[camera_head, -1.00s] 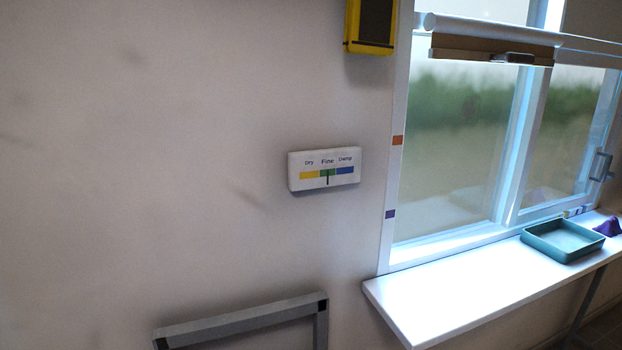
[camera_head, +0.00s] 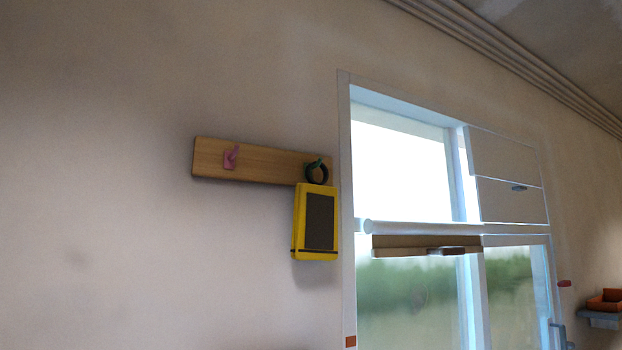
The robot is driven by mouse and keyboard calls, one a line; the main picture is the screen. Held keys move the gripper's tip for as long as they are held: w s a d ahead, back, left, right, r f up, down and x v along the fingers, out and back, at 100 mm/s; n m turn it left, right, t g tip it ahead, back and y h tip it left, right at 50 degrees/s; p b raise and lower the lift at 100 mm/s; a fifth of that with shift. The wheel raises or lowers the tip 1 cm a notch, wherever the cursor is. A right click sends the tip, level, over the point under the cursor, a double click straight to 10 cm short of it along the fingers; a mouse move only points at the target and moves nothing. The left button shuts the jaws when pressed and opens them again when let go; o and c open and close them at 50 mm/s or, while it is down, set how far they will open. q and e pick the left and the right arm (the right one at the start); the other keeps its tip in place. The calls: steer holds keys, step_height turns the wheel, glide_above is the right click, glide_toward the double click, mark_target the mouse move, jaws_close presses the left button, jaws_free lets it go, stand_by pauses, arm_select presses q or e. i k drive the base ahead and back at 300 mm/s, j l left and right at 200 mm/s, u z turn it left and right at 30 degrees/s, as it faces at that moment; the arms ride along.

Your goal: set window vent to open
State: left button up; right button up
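The window (camera_head: 411,315) stands in the right half of the head view. A white roller-like bar (camera_head: 420,227) crosses it. Just below is a brown slatted strip (camera_head: 405,246) with a dark handle or tab (camera_head: 446,251). At the upper right of the window are two pale flat panels, and the lower panel (camera_head: 500,205) has a small dark knob (camera_head: 519,188). I cannot tell for certain which part is the vent, or whether it is open. A handle (camera_head: 560,332) shows low on the right sash. Neither of my grippers is in view.
A wooden rail (camera_head: 265,168) on the wall has a pink hook (camera_head: 231,156) and a dark ring (camera_head: 317,173). A yellow-framed dark board (camera_head: 319,222) hangs below it. At right, a small shelf (camera_head: 599,318) holds an orange-red object (camera_head: 605,299). The left wall is bare.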

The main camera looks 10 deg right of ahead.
mark_target(499, 201)
steer(key=z, duration=1.4)
steer(key=i+l+u, duration=0.15)
steer(key=u, duration=0.25)
steer(key=i+l+u, duration=0.2)
steer(key=u, duration=0.25)
steer(key=i+l+u, duration=0.15)
steer(key=l, duration=0.2)
steer(key=i+l+u, duration=0.1)
steer(key=l, duration=0.2)
steer(key=i+l+u, duration=0.15)
steer(key=l, duration=0.2)
steer(key=i+l, duration=0.1)
steer(key=l, duration=0.3)
steer(key=i+l, duration=0.15)
steer(key=l, duration=0.3)
steer(key=i+l+u, duration=0.1)
steer(key=l, duration=0.3)
steer(key=i+l, duration=0.15)
steer(key=l, duration=0.3)
steer(key=i+l, duration=0.1)
steer(key=l, duration=0.3)
